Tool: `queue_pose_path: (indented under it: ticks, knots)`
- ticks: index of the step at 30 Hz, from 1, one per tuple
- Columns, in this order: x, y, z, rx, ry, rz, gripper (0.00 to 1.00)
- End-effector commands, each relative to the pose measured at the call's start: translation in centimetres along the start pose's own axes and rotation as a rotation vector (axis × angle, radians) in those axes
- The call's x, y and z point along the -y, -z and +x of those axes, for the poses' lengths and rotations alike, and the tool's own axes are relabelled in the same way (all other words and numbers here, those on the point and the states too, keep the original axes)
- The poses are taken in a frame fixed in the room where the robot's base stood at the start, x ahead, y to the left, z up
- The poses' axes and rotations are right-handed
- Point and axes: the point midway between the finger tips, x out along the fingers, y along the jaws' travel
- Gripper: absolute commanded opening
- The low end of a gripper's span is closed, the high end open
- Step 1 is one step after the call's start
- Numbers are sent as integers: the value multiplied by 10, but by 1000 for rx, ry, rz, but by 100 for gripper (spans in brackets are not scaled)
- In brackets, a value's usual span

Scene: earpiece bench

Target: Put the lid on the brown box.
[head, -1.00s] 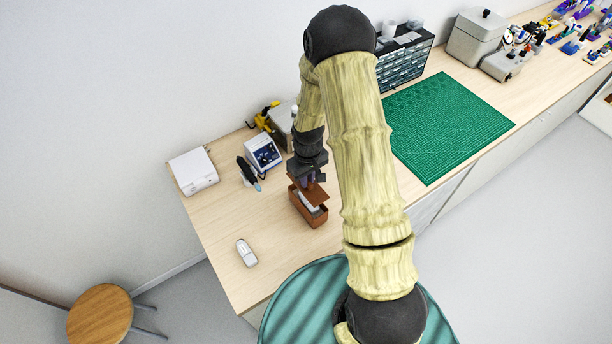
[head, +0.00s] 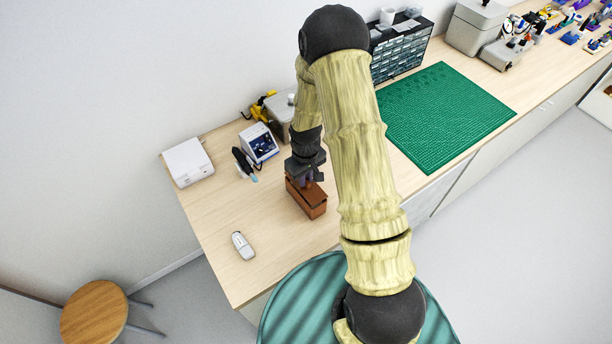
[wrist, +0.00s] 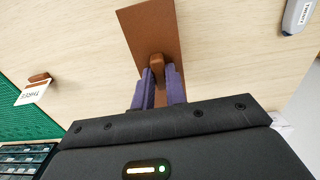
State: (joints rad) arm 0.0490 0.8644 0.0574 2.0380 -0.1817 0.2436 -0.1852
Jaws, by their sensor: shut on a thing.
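The brown box (head: 315,211) stands on the bench in the head view. Its brown lid (head: 317,195) lies level over its top, and the opening is covered. The lid also fills the upper middle of the wrist view (wrist: 150,30), hiding the box beneath it. My gripper (head: 305,181) is above the box. In the wrist view its purple fingers (wrist: 159,85) are shut on the lid's small brown knob (wrist: 157,62). I cannot tell whether the lid's whole edge touches the box's rim.
A white handheld device (head: 243,245) lies at the front left. A white case (head: 188,162), a device with a screen (head: 259,143) and a dark tool (head: 243,161) stand behind. A green mat (head: 447,115) lies right. Bare bench surrounds the box's left and front.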

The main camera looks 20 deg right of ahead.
Motion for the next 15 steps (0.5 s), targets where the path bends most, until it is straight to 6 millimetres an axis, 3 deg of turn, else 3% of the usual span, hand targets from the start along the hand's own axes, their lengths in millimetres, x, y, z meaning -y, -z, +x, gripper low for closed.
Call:
queue_pose_path:
  ticks: [6,15]
  knots:
    - [-1,0,16,1,0,1,0]
    - [-1,0,19,1,0,1,0]
